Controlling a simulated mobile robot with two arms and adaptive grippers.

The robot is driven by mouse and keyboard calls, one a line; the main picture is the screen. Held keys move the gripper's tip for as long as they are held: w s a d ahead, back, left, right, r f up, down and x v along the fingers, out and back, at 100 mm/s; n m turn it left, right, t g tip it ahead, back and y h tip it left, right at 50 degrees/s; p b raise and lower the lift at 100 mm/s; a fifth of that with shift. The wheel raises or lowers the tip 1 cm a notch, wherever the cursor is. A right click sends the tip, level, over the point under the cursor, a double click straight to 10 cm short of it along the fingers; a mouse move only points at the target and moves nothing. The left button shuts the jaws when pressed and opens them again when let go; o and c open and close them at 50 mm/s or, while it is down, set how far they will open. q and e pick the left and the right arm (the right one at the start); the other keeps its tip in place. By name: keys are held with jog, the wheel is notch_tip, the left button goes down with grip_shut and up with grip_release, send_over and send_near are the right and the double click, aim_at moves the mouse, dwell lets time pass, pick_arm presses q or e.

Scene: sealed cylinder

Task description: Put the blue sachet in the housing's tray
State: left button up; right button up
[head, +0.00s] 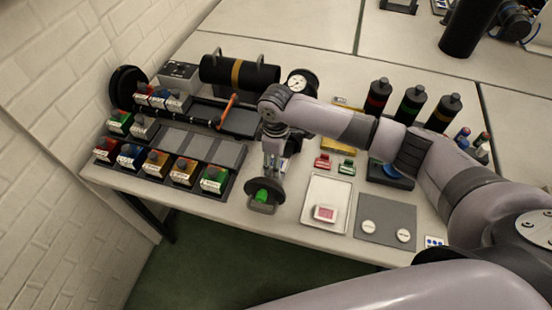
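A small white packet with blue marks (435,241) lies at the table's front right edge, partly hidden by my arm; it may be the blue sachet, but it is too small to be sure. The housing appears to be the black cylinder with a brown band (237,73) at the back left. A dark tray-like piece (240,121) is in front of it, with an orange handle (226,111) alongside. My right gripper (272,172) points down just above a dark round piece with a green knob (263,196). Its finger gap is unclear. My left gripper is not in view.
A white tray (313,190) holds a red-and-white packet (325,213). A grey mat (385,219) bears two white discs. Labelled coloured blocks (183,171) fill a rack at left. Dark bottles (411,104) stand at back right. My arm crosses the table's right half.

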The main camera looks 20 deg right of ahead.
jog(key=shift+o, duration=0.3)
jog(key=shift+r, duration=0.25)
notch_tip(320, 180, up, 12)
jog(key=b, duration=0.1)
jog(key=shift+b, duration=0.3)
jog(key=shift+f, duration=0.1)
